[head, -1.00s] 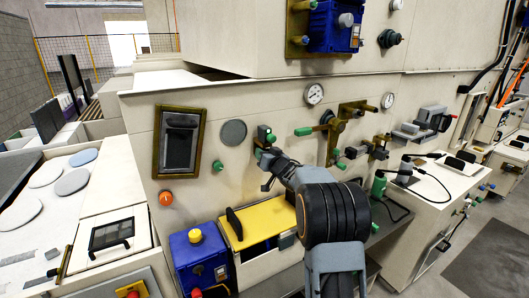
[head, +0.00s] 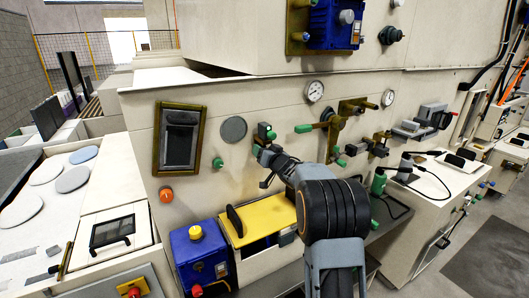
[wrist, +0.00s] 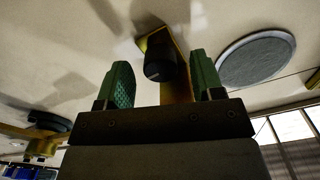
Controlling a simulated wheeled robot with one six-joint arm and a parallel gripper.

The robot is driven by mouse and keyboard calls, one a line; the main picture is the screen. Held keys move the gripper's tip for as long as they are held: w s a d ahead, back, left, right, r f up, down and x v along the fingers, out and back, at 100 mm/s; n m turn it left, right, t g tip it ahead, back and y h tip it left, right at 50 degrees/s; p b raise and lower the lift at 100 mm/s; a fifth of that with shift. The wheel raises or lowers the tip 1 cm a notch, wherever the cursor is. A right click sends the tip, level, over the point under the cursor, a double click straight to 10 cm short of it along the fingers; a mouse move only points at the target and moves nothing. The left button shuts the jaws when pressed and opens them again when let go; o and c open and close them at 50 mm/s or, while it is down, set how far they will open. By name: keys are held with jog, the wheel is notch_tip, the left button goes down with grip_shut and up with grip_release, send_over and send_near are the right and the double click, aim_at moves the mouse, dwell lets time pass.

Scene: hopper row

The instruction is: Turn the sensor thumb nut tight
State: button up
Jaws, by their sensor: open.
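In the wrist view, a dark rounded cylindrical part, probably the sensor thumb nut (wrist: 165,62), stands on a brass plate (wrist: 182,68) fixed to the pale panel. My gripper (wrist: 158,78) is open, with one green ribbed finger on each side of this part. Gaps show between it and both fingers, and no contact is visible. In the head view, the small dark sensor block (head: 263,130) sits on the wall just above my wrist; the fingers are too small there to tell apart clearly.
A grey round disc (head: 233,130) lies left of the sensor. A green-handled brass valve (head: 335,128) and a gauge (head: 315,90) are to the right. A yellow-topped box (head: 265,217) and a blue box (head: 200,258) stand below.

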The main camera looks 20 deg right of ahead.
jog(key=shift+s, duration=0.1)
jog(key=s+d+b, duration=0.1)
jog(key=s+b, duration=0.3)
jog(key=s, duration=0.9)
jog(key=shift+s+d, duration=0.25)
jog(key=shift+d, duration=0.05)
